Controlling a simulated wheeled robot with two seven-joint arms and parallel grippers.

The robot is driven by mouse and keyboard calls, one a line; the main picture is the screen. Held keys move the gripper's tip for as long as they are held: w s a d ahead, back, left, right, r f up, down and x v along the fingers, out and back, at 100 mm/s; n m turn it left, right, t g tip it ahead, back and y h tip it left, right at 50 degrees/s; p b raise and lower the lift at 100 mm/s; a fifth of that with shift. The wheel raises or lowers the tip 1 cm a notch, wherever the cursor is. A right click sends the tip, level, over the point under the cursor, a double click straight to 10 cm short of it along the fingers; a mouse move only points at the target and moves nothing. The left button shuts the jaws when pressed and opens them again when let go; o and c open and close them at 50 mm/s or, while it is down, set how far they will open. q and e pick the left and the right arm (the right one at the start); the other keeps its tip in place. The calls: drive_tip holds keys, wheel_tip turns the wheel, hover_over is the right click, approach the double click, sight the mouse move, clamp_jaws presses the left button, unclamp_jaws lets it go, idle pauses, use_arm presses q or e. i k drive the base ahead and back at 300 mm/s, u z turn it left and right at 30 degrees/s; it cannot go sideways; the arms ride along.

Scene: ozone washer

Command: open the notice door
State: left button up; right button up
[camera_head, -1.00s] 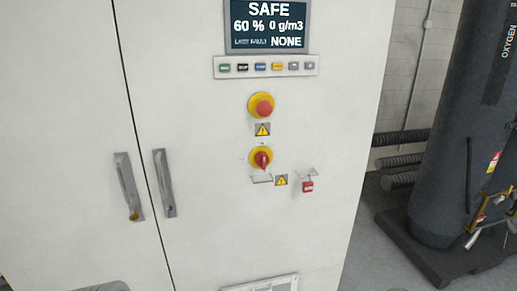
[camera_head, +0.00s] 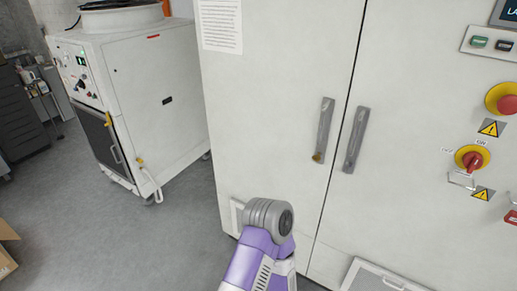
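The notice door (camera_head: 275,90) is the left door of the white cabinet, with a printed paper notice (camera_head: 220,24) at its upper left. It looks shut, with a thin dark seam against the right door (camera_head: 410,180). Its grey upright handle (camera_head: 324,130) is near the seam, with a brass-coloured spot at the lower end. A matching handle (camera_head: 355,140) is on the right door. A purple and grey link of my arm shows at the bottom middle, in front of the notice door's lower part. Neither gripper's fingers are in view.
The right door carries a red and yellow emergency button (camera_head: 508,104) and a red rotary switch (camera_head: 472,160). A white wheeled machine (camera_head: 150,105) stands left of the cabinet. Grey floor (camera_head: 100,230) is open at the left front. A cardboard box (camera_head: 6,250) is at the left edge.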

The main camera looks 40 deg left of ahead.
sight(277, 75)
drive_tip(key=u, duration=1.5)
